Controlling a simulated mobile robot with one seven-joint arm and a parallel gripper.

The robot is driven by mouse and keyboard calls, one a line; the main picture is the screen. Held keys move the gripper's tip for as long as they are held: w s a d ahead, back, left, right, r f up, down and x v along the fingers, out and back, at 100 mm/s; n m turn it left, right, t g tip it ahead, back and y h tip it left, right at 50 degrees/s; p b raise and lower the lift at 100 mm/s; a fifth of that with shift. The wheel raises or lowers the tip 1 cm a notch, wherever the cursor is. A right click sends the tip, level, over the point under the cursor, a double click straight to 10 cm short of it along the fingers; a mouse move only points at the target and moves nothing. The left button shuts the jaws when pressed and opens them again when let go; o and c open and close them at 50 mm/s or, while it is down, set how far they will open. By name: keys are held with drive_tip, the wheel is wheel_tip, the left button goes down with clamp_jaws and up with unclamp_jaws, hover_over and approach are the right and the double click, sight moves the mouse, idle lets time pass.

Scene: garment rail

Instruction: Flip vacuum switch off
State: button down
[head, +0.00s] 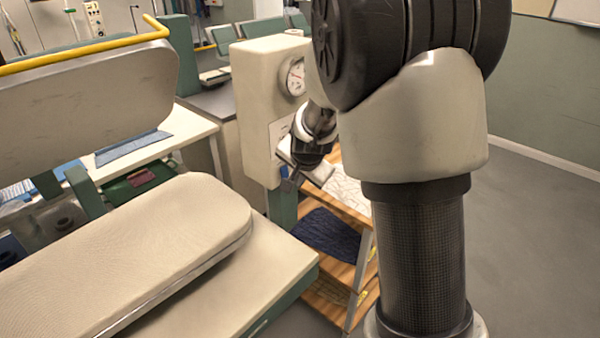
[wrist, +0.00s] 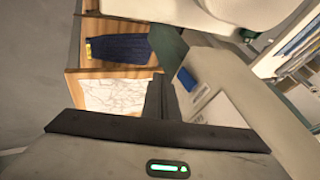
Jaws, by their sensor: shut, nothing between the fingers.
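The cream control box (head: 257,110) of the press stands in the middle of the head view, with a round gauge (head: 296,78) and a white label (head: 280,132) on its face. My gripper (head: 291,182) is at the lower part of this face, and its fingers are shut and empty. In the wrist view, the shut fingers (wrist: 161,98) are beside the box face (wrist: 228,78). A small blue patch (wrist: 187,79) shows on that face near the fingertips. I cannot tell whether it is the vacuum switch, or which way the switch is set. I cannot tell whether the fingers touch the box.
The padded press board (head: 150,250) fills the lower left, below the raised upper platen (head: 90,95) with its yellow handle (head: 85,50). A wooden shelf unit (head: 335,285) with folded garments stands close behind my gripper. Open floor (head: 540,230) lies to the right.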

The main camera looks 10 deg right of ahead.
sight(288, 175)
drive_tip(key=shift+w+a, duration=0.95)
drive_tip(key=shift+w, duration=0.15)
drive_tip(key=shift+f, duration=0.1)
drive_tip(key=shift+w+a+b, duration=0.15)
drive_tip(key=shift+b, duration=1)
drive_tip(key=shift+r+p, duration=0.65)
drive_tip(key=shift+r, duration=0.2)
